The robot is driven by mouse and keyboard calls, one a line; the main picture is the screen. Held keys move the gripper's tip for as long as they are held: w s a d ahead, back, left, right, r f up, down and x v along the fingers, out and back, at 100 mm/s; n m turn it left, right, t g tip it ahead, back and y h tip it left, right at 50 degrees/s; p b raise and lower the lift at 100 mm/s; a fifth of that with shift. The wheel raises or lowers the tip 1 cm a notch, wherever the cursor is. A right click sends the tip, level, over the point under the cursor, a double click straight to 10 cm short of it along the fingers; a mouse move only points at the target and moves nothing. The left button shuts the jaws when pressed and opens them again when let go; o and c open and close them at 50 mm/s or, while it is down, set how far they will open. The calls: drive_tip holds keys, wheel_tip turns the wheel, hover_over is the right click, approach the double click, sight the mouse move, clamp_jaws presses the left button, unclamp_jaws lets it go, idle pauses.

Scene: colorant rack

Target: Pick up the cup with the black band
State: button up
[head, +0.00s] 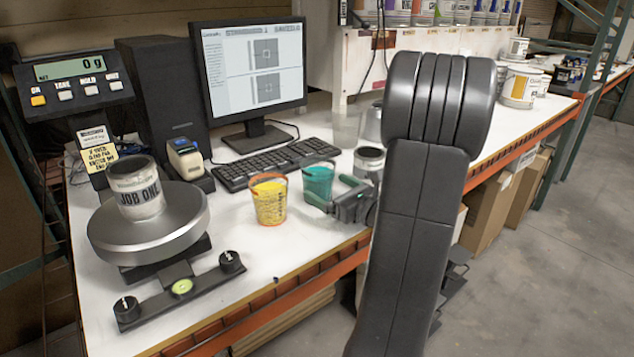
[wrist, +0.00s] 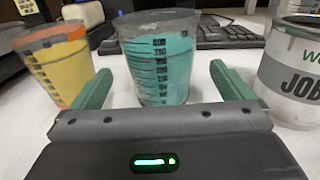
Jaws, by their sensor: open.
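A clear graduated cup with teal liquid (head: 318,180) stands upright on the bench; it also shows in the wrist view (wrist: 158,65). Its upper part looks dark grey in the wrist view, which may be the black band. My gripper (head: 331,191) is open with green fingers, low over the bench at this cup. In the wrist view the gripper's fingertips (wrist: 160,74) show left and right of the cup, with gaps, and nothing is gripped. A cup with yellow liquid (head: 269,199) and an orange band (wrist: 50,38) stands to the left.
A JOB-labelled can (wrist: 290,75) stands close to the right finger. The keyboard (head: 277,162) lies behind the cups. A scale (head: 150,232) carries a "JOB ONE" can (head: 136,190) at left. The bench front edge (head: 300,284) is near.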

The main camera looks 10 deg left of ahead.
drive_tip(key=x, duration=0.5)
drive_tip(key=shift+d+f, duration=0.1)
drive_tip(key=shift+f, duration=0.1)
drive_tip(key=c, duration=1.3)
